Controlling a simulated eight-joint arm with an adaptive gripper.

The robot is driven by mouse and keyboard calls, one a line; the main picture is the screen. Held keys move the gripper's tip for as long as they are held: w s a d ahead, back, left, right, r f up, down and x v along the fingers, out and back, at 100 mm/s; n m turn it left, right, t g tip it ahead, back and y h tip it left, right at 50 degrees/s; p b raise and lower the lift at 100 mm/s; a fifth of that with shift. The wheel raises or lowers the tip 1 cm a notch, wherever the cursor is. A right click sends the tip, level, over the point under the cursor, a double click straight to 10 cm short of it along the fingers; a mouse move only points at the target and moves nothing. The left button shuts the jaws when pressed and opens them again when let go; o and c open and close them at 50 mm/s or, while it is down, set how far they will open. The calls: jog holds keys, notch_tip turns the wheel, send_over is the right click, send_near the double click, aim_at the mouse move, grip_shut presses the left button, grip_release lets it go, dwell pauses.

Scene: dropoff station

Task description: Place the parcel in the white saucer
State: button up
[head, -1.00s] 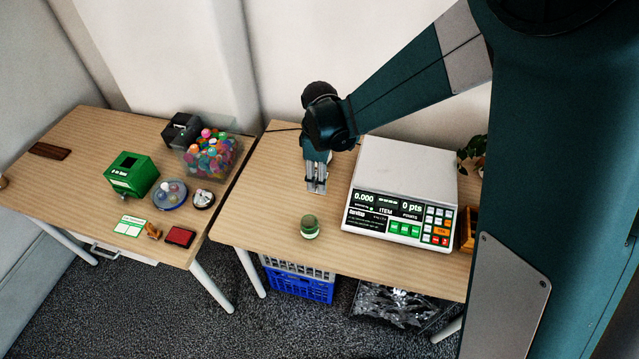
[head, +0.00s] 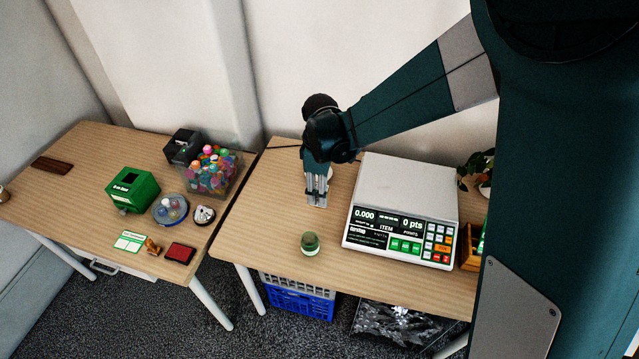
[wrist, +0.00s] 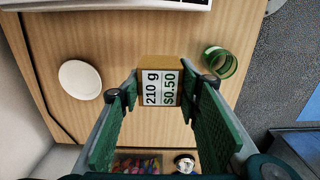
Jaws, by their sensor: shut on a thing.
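The parcel (wrist: 160,80) is a small tan box with a white label reading "210 g $0.50". In the wrist view it sits between the fingertips of my gripper (wrist: 160,91), which is shut on it. In the head view my gripper (head: 317,204) points down over the right table, left of the scale; the parcel is hard to make out there. The white saucer (wrist: 80,80) lies empty on the table, to the left of the parcel in the wrist view. In the head view only a sliver of the saucer (head: 329,173) shows behind the gripper.
A green glass jar (head: 310,244) stands near the table's front edge; it also shows in the wrist view (wrist: 219,62). A large white scale (head: 405,190) stands right of the gripper. The left table holds a green box (head: 132,189) and a clear bin of colourful items (head: 212,172).

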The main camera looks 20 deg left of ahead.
jog(key=w+a, duration=0.3)
jog(key=w, duration=0.7)
jog(key=w+a+p, duration=0.1)
jog(key=w+a, duration=0.2)
jog(key=w, duration=0.6)
jog(key=shift+w+r, duration=0.4)
jog(key=shift+f+b, duration=0.35)
jog(key=shift+f, duration=2.75)
jog(key=shift+f+b, duration=0.35)
jog(key=shift+f, duration=1.55)
jog(key=shift+f, duration=0.1)
jog(key=o, duration=0.9)
jog(key=shift+o, duration=0.4)
